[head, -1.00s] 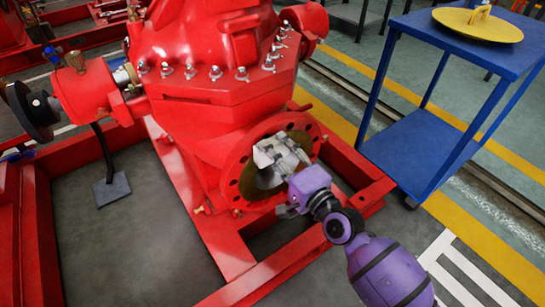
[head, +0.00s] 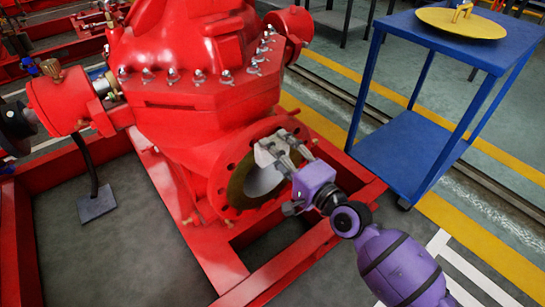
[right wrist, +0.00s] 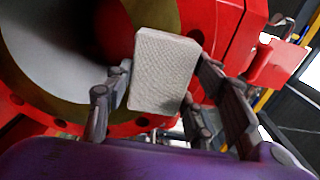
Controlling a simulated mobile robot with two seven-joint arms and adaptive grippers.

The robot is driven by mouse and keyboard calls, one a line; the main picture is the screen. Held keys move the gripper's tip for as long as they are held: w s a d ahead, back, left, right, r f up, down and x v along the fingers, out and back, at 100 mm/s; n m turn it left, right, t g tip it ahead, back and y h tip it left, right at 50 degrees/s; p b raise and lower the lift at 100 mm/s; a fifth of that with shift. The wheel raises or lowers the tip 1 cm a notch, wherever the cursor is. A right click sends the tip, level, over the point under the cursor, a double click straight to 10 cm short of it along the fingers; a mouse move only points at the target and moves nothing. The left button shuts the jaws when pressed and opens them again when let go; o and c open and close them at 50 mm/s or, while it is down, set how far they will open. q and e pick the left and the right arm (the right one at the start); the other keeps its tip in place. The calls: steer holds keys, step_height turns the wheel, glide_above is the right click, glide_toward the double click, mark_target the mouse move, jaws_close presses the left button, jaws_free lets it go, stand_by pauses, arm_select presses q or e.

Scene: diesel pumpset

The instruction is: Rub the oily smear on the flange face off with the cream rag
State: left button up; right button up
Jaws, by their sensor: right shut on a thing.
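The red flange (head: 222,190) faces out at the front of the red pump, around a grey bore. An olive-brown band, which may be the oily smear (head: 238,186), rings the bore; it also shows in the right wrist view (right wrist: 72,112). My right gripper (head: 277,152) is shut on the cream rag (head: 266,154), a pale pad in front of the flange's upper right part. In the right wrist view the rag (right wrist: 163,72) sits between the fingers and overlaps the band and bore edge. I cannot tell whether it touches the face. My left gripper is out of view.
A blue trolley (head: 405,142) stands to the right, with a yellow disc (head: 462,22) on top. Red base-frame rails (head: 300,245) run below and beside the flange. A red side housing (head: 68,100) juts out at the left. Open floor lies beyond the frame.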

mark_target(288, 146)
steer(key=shift+w+d, duration=0.35)
steer(key=shift+d, duration=0.1)
steer(key=shift+b, duration=0.3)
steer(key=d+b, duration=0.1)
steer(key=w+d+b, duration=0.1)
steer(key=shift+w+f+b, duration=0.1)
steer(key=shift+w+b, duration=0.15)
steer(key=shift+b, duration=0.05)
steer(key=shift+s+a+r+p, duration=0.25)
steer(key=shift+s+a+p, duration=0.15)
steer(key=shift+p, duration=0.55)
steer(key=shift+s+a+f+p, duration=0.1)
steer(key=shift+s+a+p, duration=0.35)
steer(key=shift+a, duration=0.25)
